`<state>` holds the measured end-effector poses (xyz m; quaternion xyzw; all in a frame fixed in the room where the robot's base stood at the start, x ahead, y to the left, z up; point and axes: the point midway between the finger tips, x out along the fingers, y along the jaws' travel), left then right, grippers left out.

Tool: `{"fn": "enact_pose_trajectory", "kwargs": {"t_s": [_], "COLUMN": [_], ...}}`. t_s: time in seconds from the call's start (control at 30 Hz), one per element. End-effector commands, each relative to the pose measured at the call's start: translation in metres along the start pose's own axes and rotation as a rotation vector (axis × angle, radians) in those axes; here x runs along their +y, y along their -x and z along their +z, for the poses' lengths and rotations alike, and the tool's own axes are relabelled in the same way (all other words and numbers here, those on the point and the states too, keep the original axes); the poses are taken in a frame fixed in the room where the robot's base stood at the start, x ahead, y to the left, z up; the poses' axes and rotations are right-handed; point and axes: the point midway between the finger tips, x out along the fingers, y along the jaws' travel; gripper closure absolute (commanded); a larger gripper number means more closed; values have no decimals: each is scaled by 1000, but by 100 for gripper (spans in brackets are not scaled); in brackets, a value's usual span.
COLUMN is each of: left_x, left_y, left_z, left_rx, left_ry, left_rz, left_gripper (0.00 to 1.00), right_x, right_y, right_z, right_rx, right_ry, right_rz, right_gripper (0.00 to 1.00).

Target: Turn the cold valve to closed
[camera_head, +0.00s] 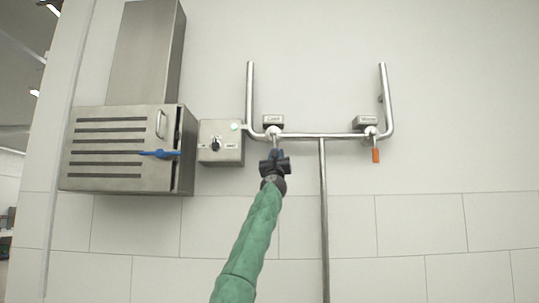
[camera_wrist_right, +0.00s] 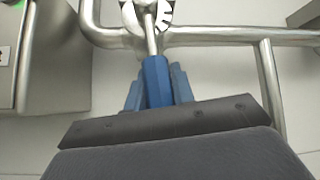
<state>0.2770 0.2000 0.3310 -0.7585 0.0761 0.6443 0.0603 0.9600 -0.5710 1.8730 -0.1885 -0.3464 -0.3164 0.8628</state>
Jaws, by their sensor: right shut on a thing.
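The cold valve (camera_head: 274,131) sits on the left part of the wall pipe, under its small label plate (camera_head: 273,121). Its handle hangs about straight down in the head view. My right gripper (camera_head: 276,159) reaches up from below and is shut on the valve's blue handle. In the right wrist view the blue handle (camera_wrist_right: 156,80) stands between the fingers of my right gripper (camera_wrist_right: 158,92), with a metal stem running up to the valve body (camera_wrist_right: 145,12) and a marked dial (camera_wrist_right: 167,14). The handle's lower end is hidden by the gripper. My left gripper is not in view.
The warm valve with an orange handle (camera_head: 376,155) hangs at the right of the same pipe (camera_head: 322,136). A vertical pipe (camera_head: 323,220) runs down right of my arm. A switch box (camera_head: 221,154) and a slatted steel cabinet (camera_head: 115,180) are on the left wall.

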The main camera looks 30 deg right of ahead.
Motion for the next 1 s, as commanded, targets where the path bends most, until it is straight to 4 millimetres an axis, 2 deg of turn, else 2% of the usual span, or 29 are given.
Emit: {"fn": "enact_pose_trajectory", "kwargs": {"t_s": [0.3,0.8,0.83,0.9,0.93,1.0], "left_x": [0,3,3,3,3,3], "left_y": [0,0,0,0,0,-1], "left_z": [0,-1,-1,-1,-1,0], "left_rx": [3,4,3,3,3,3], "left_ry": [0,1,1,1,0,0], "left_rz": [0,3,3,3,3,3], "left_gripper": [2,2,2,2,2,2], "right_x": [4,5,5,5,5,5], "right_y": [-2,-2,-2,-2,-2,-2], "right_z": [-1,0,0,0,0,0], "right_rx": [20,22,22,22,22,22], "right_ry": [-75,-88,-88,-87,-87,-87], "right_rz": [-72,-83,-83,-83,-83,-83], "right_gripper": [100,100,72,58,54,54]}}
